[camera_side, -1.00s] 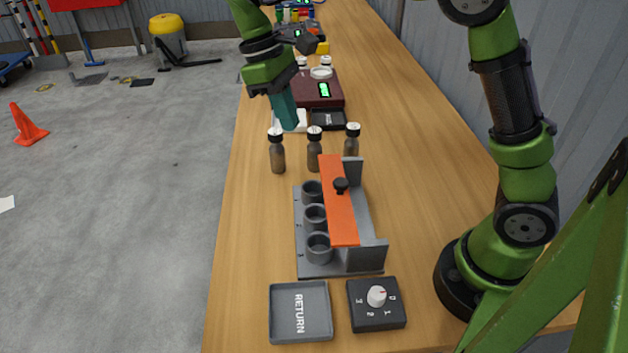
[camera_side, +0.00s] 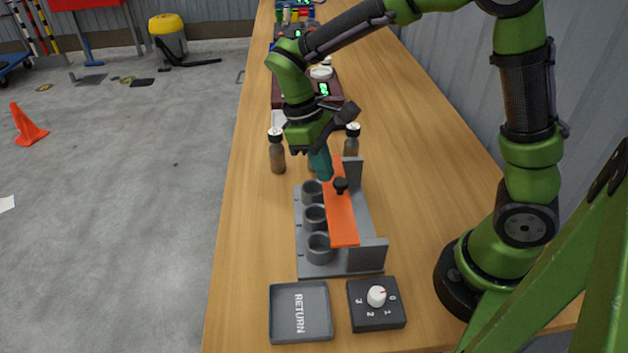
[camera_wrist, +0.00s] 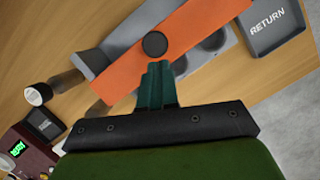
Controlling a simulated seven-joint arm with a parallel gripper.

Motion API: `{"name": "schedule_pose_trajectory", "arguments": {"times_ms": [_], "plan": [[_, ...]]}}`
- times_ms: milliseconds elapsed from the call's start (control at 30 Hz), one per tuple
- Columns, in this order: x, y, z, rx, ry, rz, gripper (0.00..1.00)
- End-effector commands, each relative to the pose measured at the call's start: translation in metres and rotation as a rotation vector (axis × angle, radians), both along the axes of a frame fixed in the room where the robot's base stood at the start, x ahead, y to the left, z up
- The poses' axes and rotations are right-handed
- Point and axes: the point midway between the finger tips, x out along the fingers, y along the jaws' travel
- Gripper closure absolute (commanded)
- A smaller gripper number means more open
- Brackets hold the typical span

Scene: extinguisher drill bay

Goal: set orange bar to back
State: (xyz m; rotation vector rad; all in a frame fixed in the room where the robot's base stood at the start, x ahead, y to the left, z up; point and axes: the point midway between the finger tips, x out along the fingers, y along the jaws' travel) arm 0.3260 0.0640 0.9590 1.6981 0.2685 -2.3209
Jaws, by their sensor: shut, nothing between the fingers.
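The orange bar (camera_side: 341,217) lies across the top of a grey rack (camera_side: 366,257), with a black knob (camera_side: 341,186) on its upper face. It also shows in the wrist view (camera_wrist: 190,42), running diagonally. Beside the bar, on its left in the side view, the rack has round grey cups (camera_side: 315,217) in a row. My gripper (camera_side: 325,176) is shut and empty, its teal fingers pointing down near the bar's far end, close to the knob. In the wrist view the fingertips (camera_wrist: 158,68) are just short of the knob (camera_wrist: 154,44). I cannot tell whether they touch the bar.
Brown bottles (camera_side: 277,152) with caps stand behind the rack, one partly hidden by my gripper. A grey RETURN tray (camera_side: 272,313) and a dial box (camera_side: 366,318) sit in front. A maroon scale (camera_side: 334,94) stands farther back. The table right of the rack is clear.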

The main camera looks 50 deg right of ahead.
Motion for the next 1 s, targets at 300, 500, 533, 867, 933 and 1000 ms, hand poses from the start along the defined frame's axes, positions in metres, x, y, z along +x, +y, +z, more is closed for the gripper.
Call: {"name": "schedule_pose_trajectory", "arguments": {"times_ms": [300, 500, 533, 867, 933, 1000], "plan": [[-0.007, -0.007, 0.001, 0.0, -0.001, -0.001, 1.0], [-0.022, -0.023, 0.0, 0.0, 0.0, 0.0, 1.0], [-0.023, -0.023, 0.0, 0.0, 0.0, 0.0, 1.0], [-0.022, -0.022, -0.001, -0.001, 0.003, 0.001, 1.0], [-0.018, -0.021, 0.0, -0.001, 0.003, 0.001, 1.0], [-0.011, -0.019, 0.001, 0.0, 0.002, 0.001, 1.0]]}}
